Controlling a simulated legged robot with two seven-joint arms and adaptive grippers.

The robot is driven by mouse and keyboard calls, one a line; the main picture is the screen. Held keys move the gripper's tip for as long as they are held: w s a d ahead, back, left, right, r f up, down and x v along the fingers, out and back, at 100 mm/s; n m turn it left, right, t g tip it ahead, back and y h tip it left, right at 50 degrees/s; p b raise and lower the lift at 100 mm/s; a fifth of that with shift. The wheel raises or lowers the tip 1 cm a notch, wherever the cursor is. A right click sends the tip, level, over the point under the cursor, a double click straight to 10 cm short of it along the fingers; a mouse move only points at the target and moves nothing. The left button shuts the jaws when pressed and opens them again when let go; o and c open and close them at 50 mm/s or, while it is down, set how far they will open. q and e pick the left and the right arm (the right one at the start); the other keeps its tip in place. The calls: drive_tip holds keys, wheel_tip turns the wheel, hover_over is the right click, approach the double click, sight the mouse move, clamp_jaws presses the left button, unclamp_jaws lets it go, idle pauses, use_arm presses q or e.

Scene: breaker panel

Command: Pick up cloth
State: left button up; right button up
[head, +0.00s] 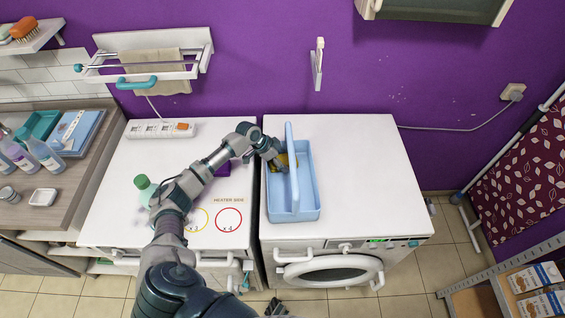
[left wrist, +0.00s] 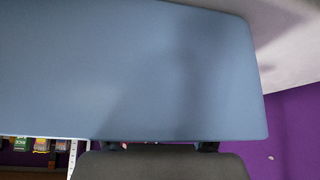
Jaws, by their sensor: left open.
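My left gripper (head: 277,160) is open at the left compartment of a blue caddy (head: 306,190). A yellow item (head: 284,160) shows beside its fingers, partly hidden by them; I cannot tell whether it is cloth or sponge. In the left wrist view a blue surface (left wrist: 130,70), seemingly the caddy, fills most of the picture close to the gripper. A beige cloth (head: 155,68) hangs on the wall rack. A purple item (head: 222,170) lies partly behind my left arm. A small dark part at the bottom edge may be my right gripper (head: 275,309).
The caddy stands on a white washing machine (head: 365,170) with free top to its right. On the left are a white top with coloured rings (head: 228,219), a green-capped bottle (head: 143,188), a power strip (head: 160,129) and a counter with bottles. A drying rack stands right.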

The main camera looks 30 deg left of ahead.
use_arm(q)
drive_tip(key=shift+w+d+f, duration=0.1)
drive_tip(key=c, duration=0.7)
drive_tip(key=shift+c, duration=0.5)
use_arm(e)
drive_tip(key=shift+w+d, duration=0.3)
drive_tip(key=shift+d, duration=0.5)
